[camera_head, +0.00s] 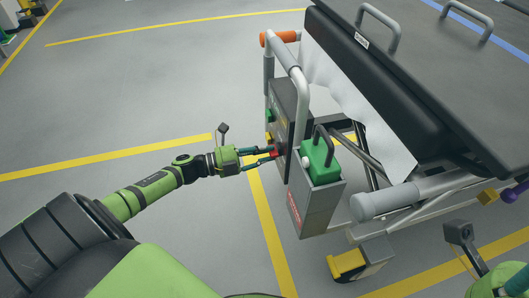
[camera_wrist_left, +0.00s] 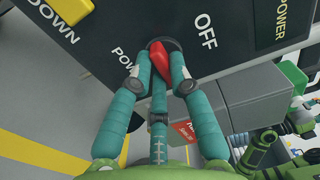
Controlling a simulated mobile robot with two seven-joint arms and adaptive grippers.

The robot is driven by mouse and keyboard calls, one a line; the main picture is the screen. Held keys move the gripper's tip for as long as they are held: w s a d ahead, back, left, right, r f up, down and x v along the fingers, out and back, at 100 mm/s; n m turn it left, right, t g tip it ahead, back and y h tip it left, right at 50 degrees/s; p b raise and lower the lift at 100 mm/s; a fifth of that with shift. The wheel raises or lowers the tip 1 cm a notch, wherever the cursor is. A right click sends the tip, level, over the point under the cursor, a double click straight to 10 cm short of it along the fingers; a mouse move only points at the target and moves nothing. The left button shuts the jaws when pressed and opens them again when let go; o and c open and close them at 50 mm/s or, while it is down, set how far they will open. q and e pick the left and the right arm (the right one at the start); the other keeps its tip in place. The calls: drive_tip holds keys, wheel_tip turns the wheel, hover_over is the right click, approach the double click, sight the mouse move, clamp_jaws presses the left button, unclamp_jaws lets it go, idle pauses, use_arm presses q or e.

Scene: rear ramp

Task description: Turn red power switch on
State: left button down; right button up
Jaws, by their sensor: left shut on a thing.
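The red power switch (camera_wrist_left: 160,60) is a red knob on a dark round base on the black control panel (camera_wrist_left: 100,40), seen in the left wrist view. It sits tilted, near the "OFF" label. My left gripper (camera_wrist_left: 158,80) is shut on the red switch, with teal fingers on both sides of it. In the head view, my left gripper (camera_head: 272,153) reaches the side of the control box (camera_head: 288,110), and only a small bit of red shows at the fingertips. My right arm shows partly at the lower right of the head view; its fingers are not visible.
A bed (camera_head: 440,60) with a black pad and grey rails stands on the right. A grey box (camera_head: 318,210) with a green block (camera_head: 320,165) and handle is beside the panel. A yellow button (camera_wrist_left: 75,10) is on the panel.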

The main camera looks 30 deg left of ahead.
use_arm(q)
drive_tip(key=c, duration=1.1)
unclamp_jaws()
drive_tip(key=shift+c, duration=0.2)
drive_tip(key=v, duration=1.2)
drive_tip(key=shift+s+f, duration=0.1)
